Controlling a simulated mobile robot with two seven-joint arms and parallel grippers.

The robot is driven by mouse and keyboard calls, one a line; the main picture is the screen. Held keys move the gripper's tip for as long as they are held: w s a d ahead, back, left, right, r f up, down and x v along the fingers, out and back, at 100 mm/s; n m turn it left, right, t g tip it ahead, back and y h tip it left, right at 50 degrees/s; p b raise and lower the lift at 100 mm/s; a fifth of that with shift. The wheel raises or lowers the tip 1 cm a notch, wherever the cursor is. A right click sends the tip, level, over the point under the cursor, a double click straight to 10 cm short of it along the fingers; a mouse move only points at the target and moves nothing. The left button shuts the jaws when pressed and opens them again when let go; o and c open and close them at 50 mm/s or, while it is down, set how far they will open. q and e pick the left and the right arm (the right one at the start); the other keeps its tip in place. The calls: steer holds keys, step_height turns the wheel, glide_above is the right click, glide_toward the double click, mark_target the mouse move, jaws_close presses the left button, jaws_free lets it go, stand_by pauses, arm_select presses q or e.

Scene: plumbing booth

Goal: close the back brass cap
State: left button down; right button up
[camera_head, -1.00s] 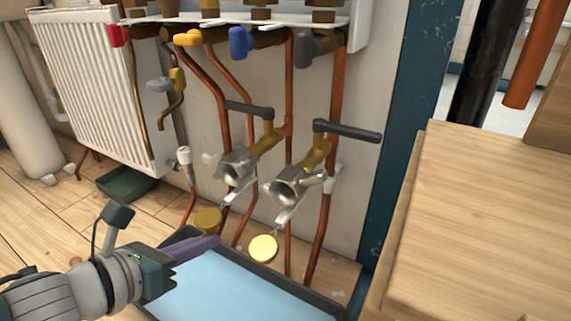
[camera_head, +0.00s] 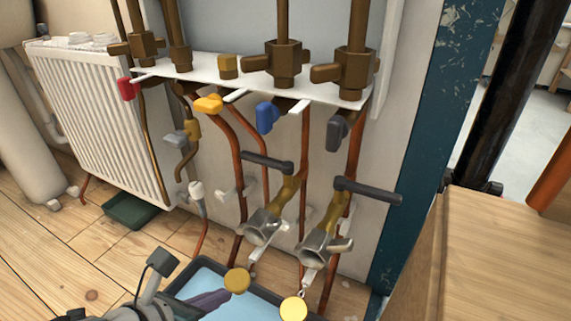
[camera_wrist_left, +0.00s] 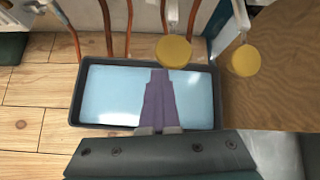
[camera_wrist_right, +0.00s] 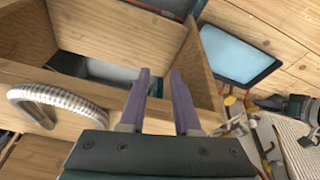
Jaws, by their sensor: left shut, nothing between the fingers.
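Two round brass caps hang on short links below two grey-mouthed valves. The left cap (camera_head: 236,281) hangs under the left valve (camera_head: 263,228); the right cap (camera_head: 293,309) hangs under the right valve (camera_head: 315,246). I cannot tell for sure which cap is the back one. Both valve mouths are uncovered. My left gripper (camera_head: 225,295), with purple fingers, is shut and empty, its tips close to the left cap. In the left wrist view, the left cap (camera_wrist_left: 173,52) is just past the fingertips (camera_wrist_left: 159,75); touching is unclear. My right gripper (camera_wrist_right: 163,75) is open and empty.
A dark-rimmed tray (camera_head: 180,290) with a pale blue bottom lies below the caps. Copper pipes (camera_head: 240,195) run behind the valves. A wooden bench (camera_head: 500,260) stands at the right.

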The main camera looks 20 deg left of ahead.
arm_select(q)
steer(key=shift+w+d+r+h, duration=0.15)
steer(key=shift+d+r+h, duration=0.15)
steer(key=shift+d, duration=0.45)
arm_select(e)
steer(key=shift+s+d, duration=0.1)
arm_select(q)
steer(key=shift+d, duration=0.35)
arm_select(e)
steer(key=shift+d+r, duration=0.1)
steer(key=shift+d, duration=0.35)
